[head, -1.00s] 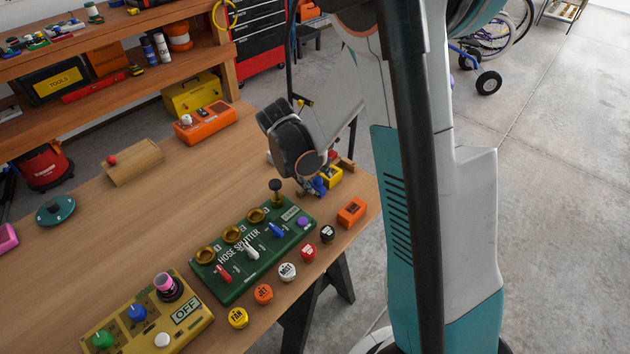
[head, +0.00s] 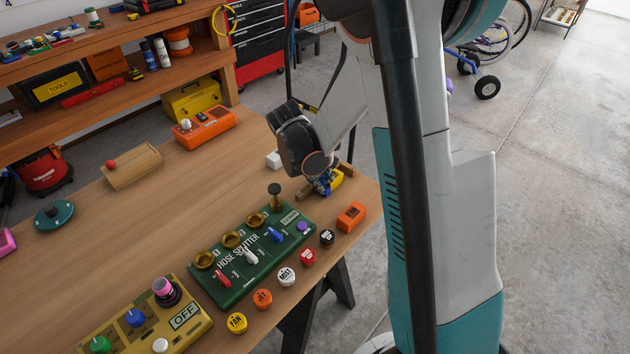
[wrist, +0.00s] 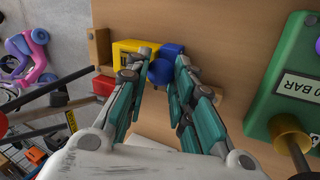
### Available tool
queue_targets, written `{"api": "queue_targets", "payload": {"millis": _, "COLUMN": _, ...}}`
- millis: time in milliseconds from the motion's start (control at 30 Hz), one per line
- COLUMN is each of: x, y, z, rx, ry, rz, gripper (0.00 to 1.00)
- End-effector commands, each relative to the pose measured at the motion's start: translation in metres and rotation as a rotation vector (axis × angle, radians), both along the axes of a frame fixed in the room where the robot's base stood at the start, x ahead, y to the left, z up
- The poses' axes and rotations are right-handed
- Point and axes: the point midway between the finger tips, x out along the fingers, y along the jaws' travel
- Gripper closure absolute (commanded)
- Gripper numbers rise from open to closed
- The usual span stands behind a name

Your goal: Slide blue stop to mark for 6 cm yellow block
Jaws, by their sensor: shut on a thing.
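The blue stop (wrist: 172,50) lies against the right side of the yellow block (wrist: 130,52) in the wrist view. Its round blue knob (wrist: 160,72) sits between the tips of my gripper (wrist: 163,68), which is shut on it. In the head view my gripper (head: 318,185) is low over the table's far right corner. Only a little of the blue stop (head: 323,189) shows there, beside the yellow block (head: 337,181). The fingers hide part of the stop, and I cannot make out any marks.
A wooden strip (wrist: 99,46) stands left of the yellow block, near the table edge, with a red block (wrist: 103,86) close by. The green hose splitter panel (head: 236,286) is nearby. A white block (head: 273,160) lies behind my gripper. The table's middle is clear.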

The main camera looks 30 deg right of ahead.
Motion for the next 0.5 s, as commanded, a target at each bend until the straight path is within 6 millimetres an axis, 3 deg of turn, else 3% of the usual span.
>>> {"api": "queue_targets", "payload": {"millis": 267, "x": 0.0014, "y": -0.0052, "z": -0.0005, "rx": 0.001, "ry": 0.001, "rz": 0.0, "gripper": 1.0}}
{"api": "queue_targets", "payload": {"millis": 300, "x": 0.0014, "y": -0.0051, "z": -0.0005, "rx": 0.001, "ry": 0.001, "rz": 0.0, "gripper": 0.75}}
{"api": "queue_targets", "payload": {"millis": 367, "x": 0.0014, "y": -0.0051, "z": -0.0005, "rx": 0.001, "ry": 0.001, "rz": 0.0, "gripper": 0.62}}
{"api": "queue_targets", "payload": {"millis": 400, "x": 0.0014, "y": -0.0051, "z": -0.0005, "rx": 0.001, "ry": 0.001, "rz": 0.0, "gripper": 0.57}}
{"api": "queue_targets", "payload": {"millis": 500, "x": 0.0015, "y": -0.0051, "z": -0.0005, "rx": 0.001, "ry": 0.001, "rz": 0.0, "gripper": 0.57}}
